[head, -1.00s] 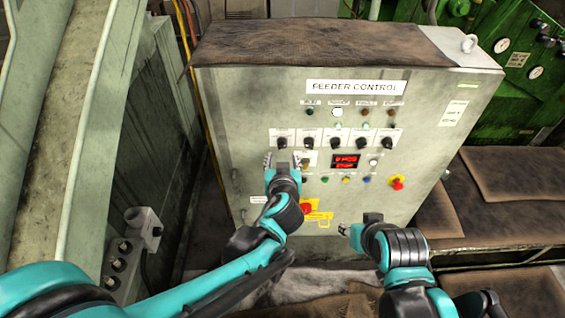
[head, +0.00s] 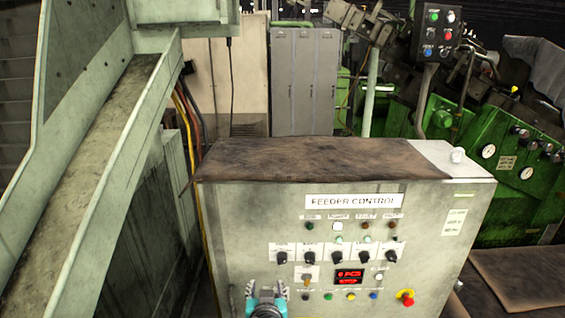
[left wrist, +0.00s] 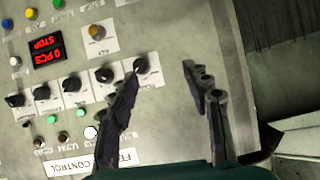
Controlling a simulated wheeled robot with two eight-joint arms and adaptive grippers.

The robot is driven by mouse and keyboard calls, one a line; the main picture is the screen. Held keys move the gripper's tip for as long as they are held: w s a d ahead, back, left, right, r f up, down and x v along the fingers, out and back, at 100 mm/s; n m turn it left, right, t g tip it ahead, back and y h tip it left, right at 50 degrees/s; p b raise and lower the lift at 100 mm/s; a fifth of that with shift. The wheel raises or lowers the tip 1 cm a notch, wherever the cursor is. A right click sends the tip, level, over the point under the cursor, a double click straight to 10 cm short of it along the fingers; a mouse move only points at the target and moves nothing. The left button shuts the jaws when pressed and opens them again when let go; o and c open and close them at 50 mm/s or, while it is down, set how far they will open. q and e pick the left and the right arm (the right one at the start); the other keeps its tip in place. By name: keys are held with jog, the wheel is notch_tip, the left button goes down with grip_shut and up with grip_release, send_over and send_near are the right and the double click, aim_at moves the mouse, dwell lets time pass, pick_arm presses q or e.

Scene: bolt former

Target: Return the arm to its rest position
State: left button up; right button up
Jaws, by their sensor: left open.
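My left gripper (head: 267,290) is at the bottom edge of the head view, in front of the lower left of the feeder control panel (head: 237,265). Its two fingers stand apart with nothing between them, as the left wrist view shows (left wrist: 165,85). In that view one finger overlaps the panel near the end knob (left wrist: 141,65) of the row of black knobs; I cannot tell whether it touches. The other finger is over bare panel near the cabinet's edge. Most of my left arm is below the head view. My right gripper is in neither view.
The red display (head: 349,276) reads a PCS count, with STOP legible in the left wrist view. A red emergency button (head: 405,298) is at the panel's right. A sloping metal chute (head: 95,150) stands left; green machinery (head: 500,165) stands right. Grey lockers (head: 305,80) are behind.

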pick_arm(q)
jog(key=s+a+f+g+b, duration=0.2)
jog(key=s+a+f, duration=0.2)
jog(key=s+a, duration=0.3)
jog(key=s+a+f+g+b, duration=0.2)
jog(key=s+a+f+g, duration=0.1)
jog(key=s+a, duration=0.4)
jog(key=shift+s+f+g+h, duration=0.35)
jog(key=shift+s+f, duration=0.4)
jog(key=shift+s, duration=0.35)
